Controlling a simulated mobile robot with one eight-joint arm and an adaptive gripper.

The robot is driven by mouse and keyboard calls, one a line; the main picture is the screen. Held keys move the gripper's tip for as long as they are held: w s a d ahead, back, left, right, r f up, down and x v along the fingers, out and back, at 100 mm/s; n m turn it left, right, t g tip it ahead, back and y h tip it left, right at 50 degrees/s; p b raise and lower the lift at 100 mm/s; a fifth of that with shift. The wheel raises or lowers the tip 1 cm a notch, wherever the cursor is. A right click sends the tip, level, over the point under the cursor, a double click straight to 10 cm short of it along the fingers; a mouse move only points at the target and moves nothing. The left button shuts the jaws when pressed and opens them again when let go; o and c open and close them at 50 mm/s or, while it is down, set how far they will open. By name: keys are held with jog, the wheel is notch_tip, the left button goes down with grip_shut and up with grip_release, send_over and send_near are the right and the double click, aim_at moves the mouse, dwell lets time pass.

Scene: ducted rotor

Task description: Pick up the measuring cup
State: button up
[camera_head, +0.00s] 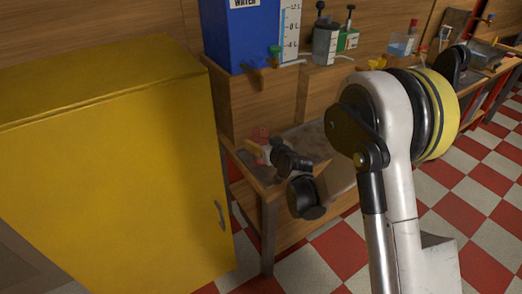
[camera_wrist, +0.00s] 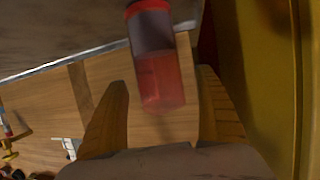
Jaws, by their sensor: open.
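A red, see-through cylindrical cup (camera_wrist: 162,85), which I take to be the measuring cup, is in the middle of the wrist view. No markings can be read on it. In the head view a small red shape (camera_head: 262,133) at the worktable's back left appears to be the same cup, partly hidden. My gripper (camera_wrist: 164,78) is open, with one yellowish finger on each side of the cup and visible gaps between. In the head view my gripper (camera_head: 258,149) is low over the worktable, by the red shape; its fingers are hard to make out.
A yellow cabinet (camera_head: 120,160) stands close on the left of the worktable (camera_head: 318,140). Behind are a blue water tank (camera_head: 232,35), a grey cup (camera_head: 325,45) and a clear container with blue liquid (camera_head: 402,45) on wooden boxes. Checkered floor is open at right.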

aim_at(259, 128)
jog(key=shift+w+a+f, duration=0.25)
jog(key=shift+w, duration=0.3)
jog(key=shift+r, duration=0.1)
jog(key=c, duration=1.5)
jog(key=shift+o, duration=0.2)
notch_tip(259, 128, up, 4)
jog(key=shift+f+p, duration=0.1)
jog(key=shift+p, duration=0.95)
jog(key=s+d+r+p, duration=0.3)
jog(key=d+r+p, duration=0.4)
jog(key=d+r, duration=0.4)
jog(key=shift+d+r, duration=0.15)
jog(key=shift+r, duration=0.45)
